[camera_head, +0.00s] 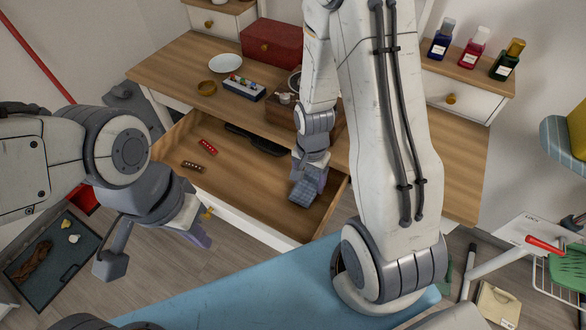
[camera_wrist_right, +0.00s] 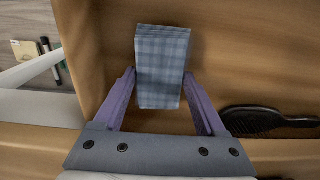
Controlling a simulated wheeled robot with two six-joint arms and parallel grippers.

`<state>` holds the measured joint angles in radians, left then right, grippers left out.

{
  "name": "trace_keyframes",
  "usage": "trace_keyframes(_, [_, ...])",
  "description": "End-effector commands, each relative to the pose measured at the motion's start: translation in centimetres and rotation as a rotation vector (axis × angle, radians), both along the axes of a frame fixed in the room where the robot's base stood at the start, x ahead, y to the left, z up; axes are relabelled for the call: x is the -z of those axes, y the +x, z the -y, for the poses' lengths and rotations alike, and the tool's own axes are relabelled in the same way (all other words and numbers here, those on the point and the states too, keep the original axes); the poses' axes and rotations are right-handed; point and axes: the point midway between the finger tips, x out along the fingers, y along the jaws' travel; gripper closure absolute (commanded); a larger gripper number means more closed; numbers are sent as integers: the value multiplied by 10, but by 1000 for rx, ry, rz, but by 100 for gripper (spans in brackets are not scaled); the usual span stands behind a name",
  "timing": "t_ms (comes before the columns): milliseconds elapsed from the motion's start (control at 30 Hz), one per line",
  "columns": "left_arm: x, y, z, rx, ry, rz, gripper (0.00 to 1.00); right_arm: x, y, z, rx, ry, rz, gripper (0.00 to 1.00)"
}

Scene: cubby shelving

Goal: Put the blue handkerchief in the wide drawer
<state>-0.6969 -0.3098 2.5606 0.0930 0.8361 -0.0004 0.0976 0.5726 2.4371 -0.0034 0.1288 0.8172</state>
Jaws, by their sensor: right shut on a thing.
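The blue plaid handkerchief (camera_head: 302,194), folded into a block, is at the right part of the open wide drawer (camera_head: 232,188). My right gripper (camera_head: 308,181) is shut on it from above, inside the drawer's outline. In the right wrist view the handkerchief (camera_wrist_right: 162,62) sits between the two purple fingers of the gripper (camera_wrist_right: 160,82), with the drawer's wooden floor behind it. Whether it touches the floor I cannot tell. My left gripper (camera_head: 155,250) is open and empty, in front of the drawer's left side.
The drawer also holds a dark hairbrush (camera_head: 255,140), a red bar-shaped item (camera_head: 208,146) and a brown one (camera_head: 193,166). On the desk above are a white plate (camera_head: 225,63), a red box (camera_head: 272,42) and a brass dish (camera_head: 207,87). Bottles (camera_head: 473,46) stand on the right shelf.

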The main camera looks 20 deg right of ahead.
Motion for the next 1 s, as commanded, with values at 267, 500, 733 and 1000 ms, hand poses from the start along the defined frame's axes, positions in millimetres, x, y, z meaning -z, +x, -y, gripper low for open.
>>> trace_keyframes(267, [-4,0,0,0,-1,1,100,-2,29,-8,-2,0,-3,79])
trace_keyframes(500, [-5,0,0,0,-1,1,100,-1,64,-17,-4,0,-1,79])
trace_keyframes(733, [-4,0,0,0,-1,1,100,10,61,-16,-3,0,-3,79])
trace_keyframes(1000, [-1,0,0,0,-1,1,100,15,60,-16,-3,0,-3,79])
